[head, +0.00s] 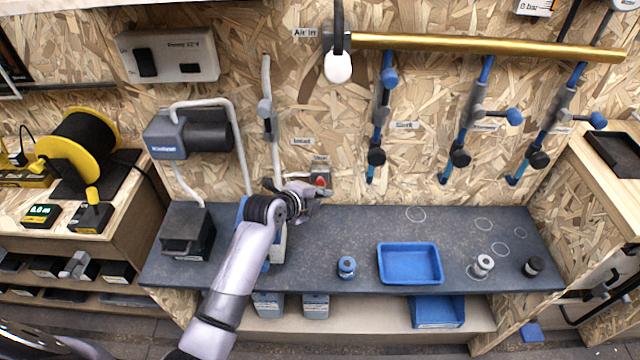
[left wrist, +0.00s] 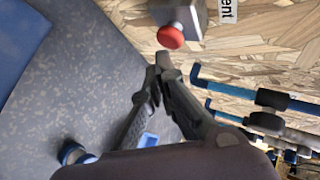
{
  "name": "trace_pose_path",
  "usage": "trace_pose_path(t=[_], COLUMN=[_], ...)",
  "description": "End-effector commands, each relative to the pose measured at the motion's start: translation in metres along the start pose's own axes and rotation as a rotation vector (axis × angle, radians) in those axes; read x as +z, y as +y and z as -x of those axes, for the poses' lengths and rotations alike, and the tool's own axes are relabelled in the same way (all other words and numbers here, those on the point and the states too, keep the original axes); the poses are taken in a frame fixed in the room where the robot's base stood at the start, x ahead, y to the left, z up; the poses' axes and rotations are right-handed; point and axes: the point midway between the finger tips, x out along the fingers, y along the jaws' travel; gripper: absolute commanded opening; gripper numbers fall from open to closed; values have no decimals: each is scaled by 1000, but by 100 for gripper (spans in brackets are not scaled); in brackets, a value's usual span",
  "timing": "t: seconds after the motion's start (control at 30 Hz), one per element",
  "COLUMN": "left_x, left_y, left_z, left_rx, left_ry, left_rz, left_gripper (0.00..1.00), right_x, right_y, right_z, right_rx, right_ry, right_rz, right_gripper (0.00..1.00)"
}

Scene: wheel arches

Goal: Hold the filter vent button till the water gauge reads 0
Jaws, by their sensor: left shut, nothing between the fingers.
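The red vent button (head: 320,181) sits on a small grey box on the wood-chip wall, just above the dark bench. In the left wrist view the red button (left wrist: 170,37) is a round knob on the box, beside a label ending in "ent". My left gripper (head: 322,193) is shut and empty, close to the button. In the left wrist view its closed fingertips (left wrist: 163,62) lie just below the knob, with a small gap seeming to show between. A display reading "0 bar" (head: 535,7) is cut by the top edge; I cannot tell whether it is the water gauge. My right gripper is not in view.
A blue tray (head: 410,281) and a small blue-topped part (head: 346,267) lie on the bench (head: 340,225). Blue pipes with valves (head: 378,120) hang on the wall to the right.

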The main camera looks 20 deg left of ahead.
Motion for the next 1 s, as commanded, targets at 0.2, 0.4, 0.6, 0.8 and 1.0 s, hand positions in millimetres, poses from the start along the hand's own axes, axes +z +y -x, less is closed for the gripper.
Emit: trace_pose_path(t=[0.2, 0.4, 0.6, 0.8, 1.0], left_x=[2, 2, 3, 4, 5], left_y=[-2, -2, -3, -4, -5], left_z=[-2, -2, -4, -5, -7], left_rx=[0, 0, 0, 0, 0], left_ry=[0, 0, 0, 0, 0], left_rz=[-1, -1, -1, -1, -1], left_gripper=[0, 0, 0, 0, 0], right_x=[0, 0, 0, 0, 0], right_y=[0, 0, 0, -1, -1], right_z=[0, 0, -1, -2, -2], right_rx=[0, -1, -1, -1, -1], right_ry=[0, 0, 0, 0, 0], right_rz=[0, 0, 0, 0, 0], right_gripper=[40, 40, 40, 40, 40])
